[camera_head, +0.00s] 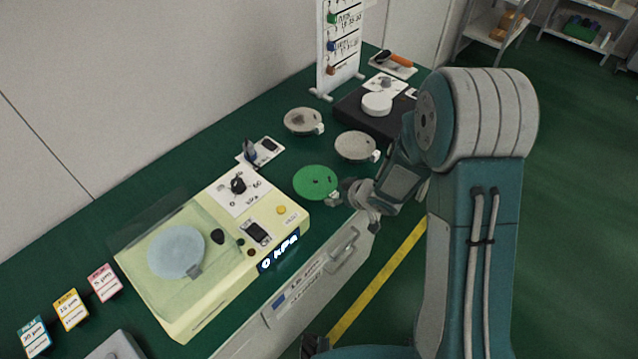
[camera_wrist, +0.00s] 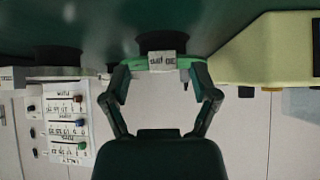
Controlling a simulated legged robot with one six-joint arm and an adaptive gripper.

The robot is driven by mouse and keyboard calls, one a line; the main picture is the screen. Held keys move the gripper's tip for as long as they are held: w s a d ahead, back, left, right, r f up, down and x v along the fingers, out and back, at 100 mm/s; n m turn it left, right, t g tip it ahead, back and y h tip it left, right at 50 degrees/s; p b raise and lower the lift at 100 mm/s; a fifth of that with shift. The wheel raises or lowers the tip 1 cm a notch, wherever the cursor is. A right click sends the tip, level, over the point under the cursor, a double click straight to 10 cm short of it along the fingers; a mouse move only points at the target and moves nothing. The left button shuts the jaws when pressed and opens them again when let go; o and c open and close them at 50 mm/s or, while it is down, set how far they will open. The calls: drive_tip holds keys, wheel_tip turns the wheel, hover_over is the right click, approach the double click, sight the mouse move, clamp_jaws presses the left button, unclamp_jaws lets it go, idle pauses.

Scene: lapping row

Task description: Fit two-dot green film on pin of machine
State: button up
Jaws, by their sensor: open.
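The green film (camera_head: 313,180) is a round disc with a pale tab near the bench's front edge; its dots are too small to count. In the wrist view its green rim (camera_wrist: 202,73) and lettered white tab (camera_wrist: 162,61) lie just ahead of my fingertips. My gripper (camera_head: 347,191) is open at the disc's right side. In the wrist view the open fingers (camera_wrist: 163,86) stand either side of the tab, with nothing gripped. The pale yellow machine (camera_head: 205,316) is to the left, with a light blue disc (camera_head: 176,250) on it. I cannot make out its pin clearly.
Two grey discs (camera_head: 303,120) (camera_head: 355,145) lie behind the green one. A black block with a white disc (camera_head: 377,103) and a label board (camera_head: 338,50) stand farther back. A small stand (camera_head: 262,151) sits behind the machine. Label cards (camera_head: 104,283) are at left.

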drive_tip(key=shift+w+a+f, duration=0.15)
drive_tip(key=shift+a+f, duration=0.15)
drive_tip(key=shift+a, duration=0.2)
drive_tip(key=shift+d, duration=0.25)
clamp_jaws()
drive_tip(key=shift+a, duration=0.15)
